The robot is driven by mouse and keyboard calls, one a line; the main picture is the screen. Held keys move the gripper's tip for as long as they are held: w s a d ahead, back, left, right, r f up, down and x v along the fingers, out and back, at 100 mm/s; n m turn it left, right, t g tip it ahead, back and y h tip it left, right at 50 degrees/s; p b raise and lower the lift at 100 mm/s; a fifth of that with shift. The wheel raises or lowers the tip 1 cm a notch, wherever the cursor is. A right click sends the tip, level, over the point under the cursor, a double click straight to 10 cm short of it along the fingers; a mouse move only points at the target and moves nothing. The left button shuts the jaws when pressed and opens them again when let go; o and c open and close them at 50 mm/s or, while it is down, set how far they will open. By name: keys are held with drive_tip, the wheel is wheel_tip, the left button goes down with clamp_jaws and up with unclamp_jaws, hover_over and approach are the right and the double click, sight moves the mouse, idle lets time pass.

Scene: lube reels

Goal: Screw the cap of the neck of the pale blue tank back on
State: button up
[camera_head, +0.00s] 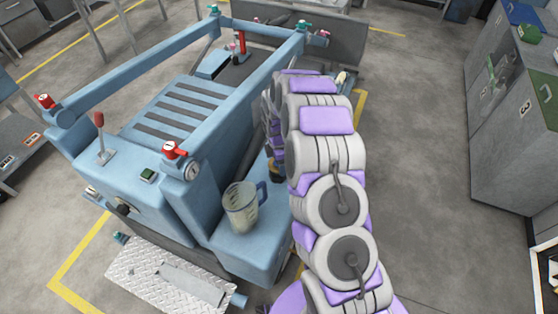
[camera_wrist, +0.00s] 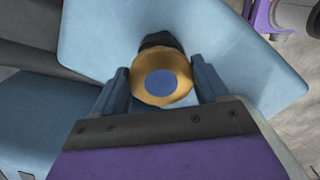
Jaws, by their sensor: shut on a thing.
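The pale blue tank (camera_head: 238,258) is the low block at the near right corner of the blue machine; its flat top also fills much of the wrist view (camera_wrist: 235,60). The cap (camera_wrist: 175,93) is a yellow-brown round piece with a blue disc in its middle. My gripper (camera_wrist: 160,87) is shut on the cap, with one dark blue finger on each side of it. A black part (camera_wrist: 160,41) shows just beyond the cap; I cannot tell whether it is the neck. In the head view a small yellow and black piece (camera_head: 276,171) shows under my gripper, partly hidden by my arm.
A clear measuring jug (camera_head: 241,207) stands on the tank top, left of my arm. A red-handled valve (camera_head: 173,151) and gauge sit behind it. A blue rail frame rises at the left. Grey floor on the right is free up to the grey cabinets (camera_head: 510,130).

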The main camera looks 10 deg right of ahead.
idle(0.3)
drive_tip(key=m, duration=0.5)
drive_tip(key=shift+s, duration=0.1)
drive_tip(key=shift+m, duration=0.6)
drive_tip(key=m, duration=0.4)
drive_tip(key=shift+s+a, duration=0.1)
drive_tip(key=m, duration=0.3)
drive_tip(key=shift+m+p, duration=0.3)
drive_tip(key=shift+s+a+m, duration=0.1)
drive_tip(key=shift+m, duration=0.7)
